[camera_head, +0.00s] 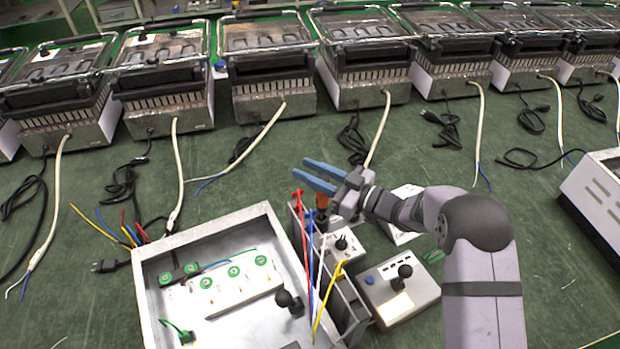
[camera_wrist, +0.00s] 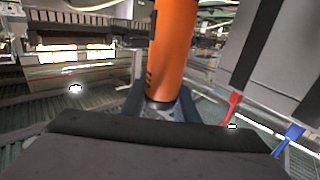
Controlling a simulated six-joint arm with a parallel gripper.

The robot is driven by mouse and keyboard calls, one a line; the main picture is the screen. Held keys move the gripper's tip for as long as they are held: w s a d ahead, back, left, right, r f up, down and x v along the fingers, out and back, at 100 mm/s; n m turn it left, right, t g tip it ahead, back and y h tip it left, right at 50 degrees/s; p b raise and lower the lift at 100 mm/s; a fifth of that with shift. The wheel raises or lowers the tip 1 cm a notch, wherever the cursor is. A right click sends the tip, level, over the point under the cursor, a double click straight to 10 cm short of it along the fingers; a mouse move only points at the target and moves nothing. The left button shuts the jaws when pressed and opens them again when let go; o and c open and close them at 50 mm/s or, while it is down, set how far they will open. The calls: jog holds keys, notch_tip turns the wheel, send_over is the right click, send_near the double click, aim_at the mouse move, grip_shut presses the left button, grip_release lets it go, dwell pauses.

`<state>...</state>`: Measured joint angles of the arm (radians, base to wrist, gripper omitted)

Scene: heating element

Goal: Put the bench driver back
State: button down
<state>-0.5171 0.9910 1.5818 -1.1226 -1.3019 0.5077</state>
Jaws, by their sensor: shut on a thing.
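The bench driver is the orange-bodied tool (camera_head: 321,202), seen small beside my gripper in the head view. In the wrist view its orange body (camera_wrist: 173,45) stands between my fingers, close to upright, with its upper end out of frame. My gripper (camera_head: 317,174), with blue fingers, is shut on it above the right edge of the open metal housing. The driver's lower end is hard to make out against the grey rack (camera_head: 350,305) and wires below. I cannot tell whether it touches anything there.
The open metal housing (camera_head: 150,285) holds green-marked terminals. Red, blue and yellow wires (camera_head: 304,240) stand close to my gripper. A grey box with a black knob (camera_head: 398,297) sits at right. Several grill presses line the back.

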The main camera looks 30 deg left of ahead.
jog(key=shift+f, duration=1.35)
jog(key=shift+f+b, duration=0.35)
jog(key=c, duration=1.4)
grip_release()
jog(key=d, duration=1.2)
jog(key=shift+r, duration=0.35)
jog(key=shift+w, duration=0.1)
